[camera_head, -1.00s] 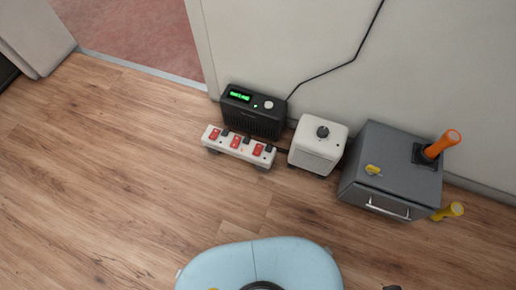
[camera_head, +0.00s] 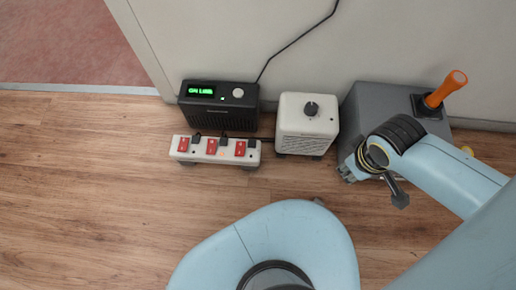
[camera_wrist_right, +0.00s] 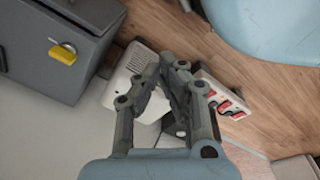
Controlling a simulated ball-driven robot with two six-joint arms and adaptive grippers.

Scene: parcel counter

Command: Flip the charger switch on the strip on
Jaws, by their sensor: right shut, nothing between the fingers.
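The white power strip (camera_head: 215,159) lies on the floor in front of the black box. It has three red rocker switches, a left one (camera_head: 183,145), a middle one (camera_head: 211,146) and a right one (camera_head: 240,148), with black plugs beside them. No readable label shows which is the charger switch. A small orange light shows near the middle switch. My right gripper (camera_head: 348,170) is in front of the grey box, right of the strip and apart from it. In the wrist view its fingers (camera_wrist_right: 172,76) are closed and empty, with the strip (camera_wrist_right: 212,84) beyond them. My left gripper is out of view.
A black box (camera_head: 219,109) with a green display stands behind the strip. A white box (camera_head: 306,138) with a dark knob stands between strip and right gripper. A grey box (camera_head: 371,102) carries an orange-handled lever (camera_head: 445,88). The wood floor left of the strip is clear.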

